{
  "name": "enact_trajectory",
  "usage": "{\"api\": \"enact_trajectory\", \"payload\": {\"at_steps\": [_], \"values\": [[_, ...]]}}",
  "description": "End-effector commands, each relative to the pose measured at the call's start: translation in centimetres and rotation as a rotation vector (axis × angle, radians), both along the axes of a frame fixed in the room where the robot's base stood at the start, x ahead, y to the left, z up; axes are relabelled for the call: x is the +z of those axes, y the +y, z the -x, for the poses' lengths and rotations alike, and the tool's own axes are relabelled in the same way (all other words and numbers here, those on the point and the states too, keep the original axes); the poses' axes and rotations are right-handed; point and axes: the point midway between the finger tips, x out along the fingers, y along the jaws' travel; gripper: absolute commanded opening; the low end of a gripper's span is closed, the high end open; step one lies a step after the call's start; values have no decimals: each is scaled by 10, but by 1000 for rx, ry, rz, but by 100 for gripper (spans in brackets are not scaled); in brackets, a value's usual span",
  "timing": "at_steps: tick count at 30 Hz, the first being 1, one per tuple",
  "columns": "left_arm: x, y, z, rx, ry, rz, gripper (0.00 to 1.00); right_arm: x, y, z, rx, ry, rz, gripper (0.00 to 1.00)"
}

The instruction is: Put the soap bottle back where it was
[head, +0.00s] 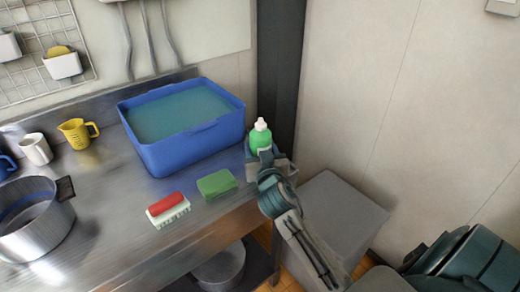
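The soap bottle (261,139) is green with a white cap and is upright at the right end of the counter, just right of the blue tub. My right gripper (263,156) is at the bottle's lower part, with a finger showing on each side, and looks shut on it. The gripper hides the bottle's base, so I cannot tell whether it touches the counter. My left gripper is not in view.
The blue tub (186,150) holds water. A green sponge (217,184) and a red-and-white brush (168,208) lie in front of it. A metal pot (36,225), yellow cup (75,133) and white cup (36,149) stand left. A grey cabinet (345,212) stands right, below the counter.

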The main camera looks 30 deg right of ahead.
Motion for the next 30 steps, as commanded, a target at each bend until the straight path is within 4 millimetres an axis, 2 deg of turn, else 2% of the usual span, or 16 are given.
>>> {"api": "enact_trajectory", "payload": {"at_steps": [8,9,11,12,24,25,30], "values": [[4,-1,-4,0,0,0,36,-2,0,0,1,-2,1,23],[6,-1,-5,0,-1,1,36,-3,0,0,0,0,0,63],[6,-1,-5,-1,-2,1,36,-2,0,0,0,0,0,74],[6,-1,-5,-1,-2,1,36,-2,0,0,0,0,0,77],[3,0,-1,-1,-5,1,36,2,0,0,0,0,0,77],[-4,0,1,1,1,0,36,-1,3,5,1,1,-1,77],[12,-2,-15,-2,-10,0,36,-3,17,39,2,1,-4,77]]}}
